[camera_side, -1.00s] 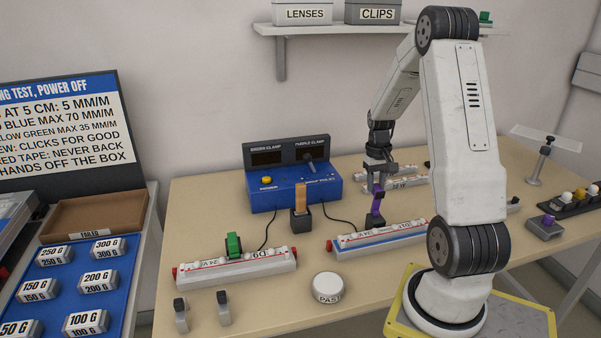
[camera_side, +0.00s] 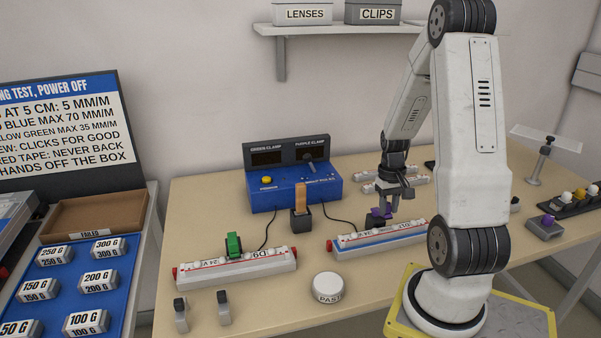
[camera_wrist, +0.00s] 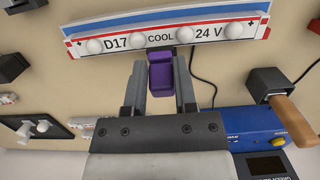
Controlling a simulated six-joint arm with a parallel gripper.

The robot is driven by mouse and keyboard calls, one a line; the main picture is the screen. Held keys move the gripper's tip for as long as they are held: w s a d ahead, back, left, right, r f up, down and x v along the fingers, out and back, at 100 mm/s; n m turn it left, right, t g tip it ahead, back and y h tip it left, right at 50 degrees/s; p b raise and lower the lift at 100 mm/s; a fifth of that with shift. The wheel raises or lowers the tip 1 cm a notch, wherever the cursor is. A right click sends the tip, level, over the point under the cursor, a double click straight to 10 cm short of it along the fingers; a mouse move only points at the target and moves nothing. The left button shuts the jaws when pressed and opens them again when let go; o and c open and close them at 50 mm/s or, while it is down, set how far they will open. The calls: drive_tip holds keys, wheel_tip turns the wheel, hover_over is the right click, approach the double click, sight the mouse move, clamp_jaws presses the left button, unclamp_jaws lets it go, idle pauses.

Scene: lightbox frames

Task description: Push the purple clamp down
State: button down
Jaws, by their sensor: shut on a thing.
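The purple clamp (camera_side: 380,213) sits at the back edge of the white, red and blue strip (camera_side: 372,238) on the table; its lever lies low. In the wrist view the purple lever (camera_wrist: 161,78) is between my two fingers, and the strip's labels D17, COOL and 24 V show beyond it. My gripper (camera_side: 394,203) is at the clamp, pointing down, shut on the purple lever. The fingers partly hide the clamp's dark base.
A second strip (camera_side: 235,267) with a green clamp (camera_side: 233,244) lies to the left. The blue meter box (camera_side: 290,190) and a brush-like tool in a dark holder (camera_side: 301,218) stand behind. A round white button (camera_side: 327,288) is in front.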

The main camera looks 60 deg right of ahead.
drive_tip(key=shift+s+a+f, duration=0.4)
drive_tip(key=shift+f, duration=0.2)
drive_tip(key=shift+s+a+f, duration=0.35)
drive_tip(key=shift+a+f, duration=0.05)
drive_tip(key=shift+f, duration=0.2)
drive_tip(key=shift+s+a+f, duration=0.2)
drive_tip(key=shift+f, duration=0.4)
drive_tip(key=shift+c, duration=2)
unclamp_jaws()
drive_tip(key=shift+d, duration=0.1)
drive_tip(key=shift+w, duration=0.1)
drive_tip(key=shift+r, duration=0.15)
drive_tip(key=shift+w+d+r, duration=0.15)
drive_tip(key=shift+r, duration=0.5)
wheel_tip(320, 180, up, 6)
drive_tip(key=shift+w+d+r, duration=0.15)
drive_tip(key=shift+w+d, duration=0.05)
drive_tip(key=shift+d, duration=0.05)
